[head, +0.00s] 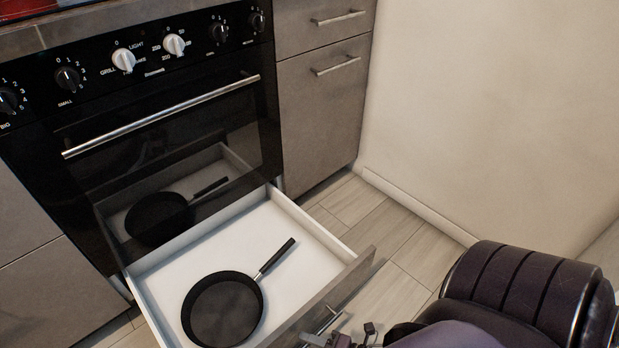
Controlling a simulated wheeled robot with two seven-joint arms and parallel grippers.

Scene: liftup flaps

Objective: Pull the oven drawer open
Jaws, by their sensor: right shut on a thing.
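The oven drawer (225,247) under the black oven (165,130) is pulled well out, with its white inside showing. A black frying pan (222,309) lies in it, its handle pointing to the back right. The drawer's metal handle (327,320) shows partly on the outer side of the grey front panel, at the bottom edge of the view. My right gripper (338,340) is at this handle and shut on it; its fingers are small and partly cut off by the frame. My left gripper is not in view.
Grey cabinets with bar handles (337,65) stand right of the oven, closed. A pale wall (490,110) closes off the right side. Bare plank floor (415,250) lies between the drawer and the wall. My right arm fills the lower right corner.

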